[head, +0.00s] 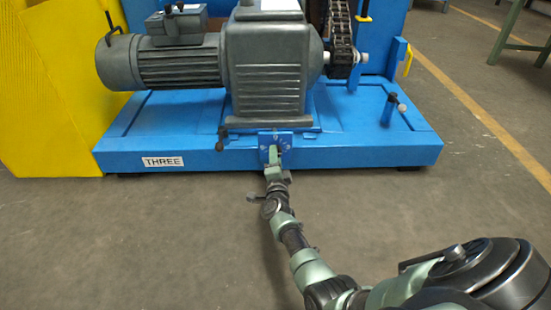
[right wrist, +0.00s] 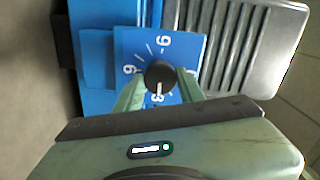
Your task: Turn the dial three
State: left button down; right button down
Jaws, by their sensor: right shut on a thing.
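The dial is a round black knob (right wrist: 159,74) with a white pointer line, on a blue plate (right wrist: 125,45) with white numbers and tick marks. The pointer points down in the right wrist view, toward a mark that looks like a 3. My right gripper (right wrist: 160,80) is shut on the knob, with a green finger on each side of it. In the head view my right gripper (head: 275,160) is at the front edge of the blue base (head: 370,155), and it mostly hides the knob. A white label reading THREE (head: 162,161) is on the base, left of the dial. My left gripper is out of view.
A grey motor and gearbox (head: 265,70) stand on the base above the dial, with a chain (head: 340,35) at their right. A small lever (head: 222,138) is just left of the dial. A yellow panel (head: 40,90) is at the left. The floor in front is clear.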

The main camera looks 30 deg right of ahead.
jog(key=shift+s+f, duration=0.1)
jog(key=shift+f, duration=0.05)
jog(key=c, duration=0.9)
grip_release()
